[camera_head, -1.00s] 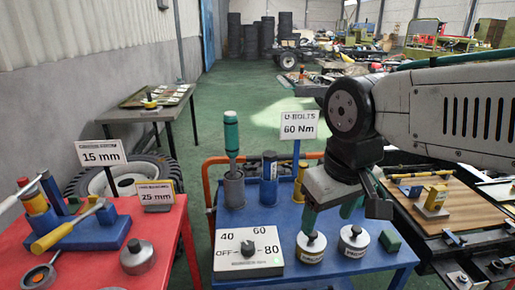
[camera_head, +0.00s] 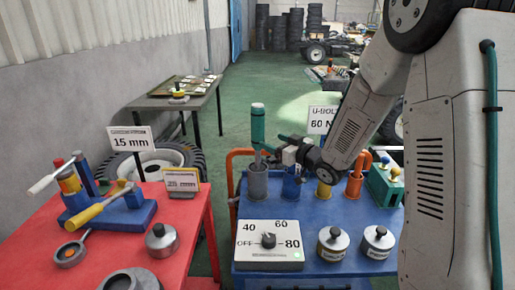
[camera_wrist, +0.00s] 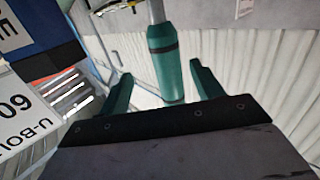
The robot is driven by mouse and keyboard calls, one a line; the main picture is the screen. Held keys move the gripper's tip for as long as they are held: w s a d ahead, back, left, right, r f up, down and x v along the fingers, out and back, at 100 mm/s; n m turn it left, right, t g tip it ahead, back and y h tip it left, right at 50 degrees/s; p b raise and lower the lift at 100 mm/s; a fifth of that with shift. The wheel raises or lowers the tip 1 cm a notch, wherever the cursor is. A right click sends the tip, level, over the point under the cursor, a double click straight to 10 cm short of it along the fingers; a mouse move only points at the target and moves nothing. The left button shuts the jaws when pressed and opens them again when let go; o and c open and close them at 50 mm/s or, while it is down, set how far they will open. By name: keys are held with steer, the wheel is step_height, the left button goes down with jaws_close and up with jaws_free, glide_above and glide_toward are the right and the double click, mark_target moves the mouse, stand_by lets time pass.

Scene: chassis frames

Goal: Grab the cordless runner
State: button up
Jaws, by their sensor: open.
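A teal tool with a dark band (camera_head: 258,125), which looks like the cordless runner, stands upright in a grey cup (camera_head: 257,184) at the back left of the blue table. My gripper (camera_head: 268,145) reaches in from the right at the height of the tool's lower handle. In the wrist view, the teal handle (camera_wrist: 165,62) shows between the two open green fingers of my gripper (camera_wrist: 160,72). I cannot tell how deep the handle is between them, or whether either finger touches it. The tool's lower end is hidden in the cup.
Blue, yellow and orange cups (camera_head: 354,186) stand right of the grey one. A U-bolts sign (camera_head: 322,118) stands behind my wrist. The dial box (camera_head: 270,245) and two lidded pots (camera_head: 333,243) are in front. A red table (camera_head: 105,245) is at left.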

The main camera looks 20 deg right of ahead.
mark_target(263, 136)
steer(key=shift+w+a+f+y, duration=0.15)
steer(key=shift+w+a+y, duration=0.1)
steer(key=shift+a+y, duration=0.15)
steer(key=x, duration=0.7)
steer(key=shift+r, duration=0.3)
steer(key=shift+c, duration=0.4)
steer(key=shift+w, duration=0.1)
jaws_close()
